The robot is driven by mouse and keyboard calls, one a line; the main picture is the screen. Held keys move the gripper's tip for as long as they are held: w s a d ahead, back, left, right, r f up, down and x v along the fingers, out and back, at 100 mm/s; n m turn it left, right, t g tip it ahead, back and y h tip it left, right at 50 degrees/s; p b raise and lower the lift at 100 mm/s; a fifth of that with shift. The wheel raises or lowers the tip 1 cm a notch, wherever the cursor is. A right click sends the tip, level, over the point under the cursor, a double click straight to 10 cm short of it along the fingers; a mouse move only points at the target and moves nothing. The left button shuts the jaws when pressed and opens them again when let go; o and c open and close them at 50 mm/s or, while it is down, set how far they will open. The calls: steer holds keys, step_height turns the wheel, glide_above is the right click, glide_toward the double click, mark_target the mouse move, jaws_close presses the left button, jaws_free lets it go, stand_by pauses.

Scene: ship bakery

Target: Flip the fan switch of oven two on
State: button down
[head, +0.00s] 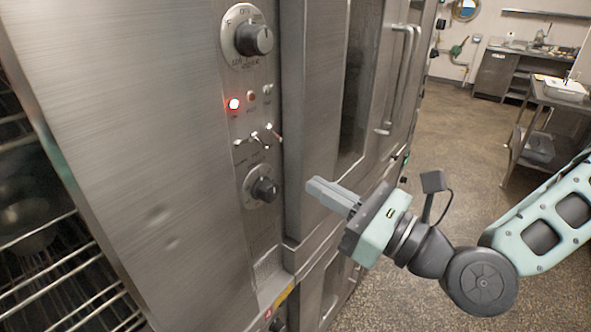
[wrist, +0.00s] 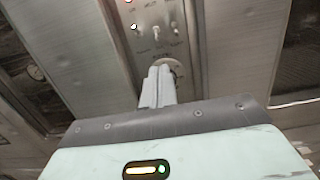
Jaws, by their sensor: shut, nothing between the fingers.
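A steel oven control panel (head: 262,115) faces me, with a row of small toggle switches (head: 255,136) between two dark round knobs. The switches also show in the wrist view (wrist: 156,31), beyond my fingertips. The labels are too small to read, so I cannot tell which switch is the fan's or which oven this is. My gripper (head: 314,187) is shut and empty, to the right of the lower knob (head: 264,189) and below the switches, apparently apart from the panel. In the wrist view my fingers (wrist: 158,72) partly cover the lower knob.
A red lamp (head: 234,104) glows above the switches, and the upper knob (head: 254,38) is higher up. An oven door with a long vertical handle (head: 397,80) stands right of the panel. A wire rack (head: 60,260) is at the left. Floor (head: 450,140) is open at the right.

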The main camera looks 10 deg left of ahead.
steer(key=p, duration=0.3)
glide_toward(255, 151)
steer(key=x, duration=0.4)
steer(key=shift+w+a+r, duration=0.1)
steer(key=shift+a+r, duration=0.1)
steer(key=shift+a, duration=0.1)
steer(key=shift+w+a, duration=0.25)
steer(key=shift+a, duration=0.3)
steer(key=shift+a+p, duration=0.1)
steer(key=shift+p, duration=0.25)
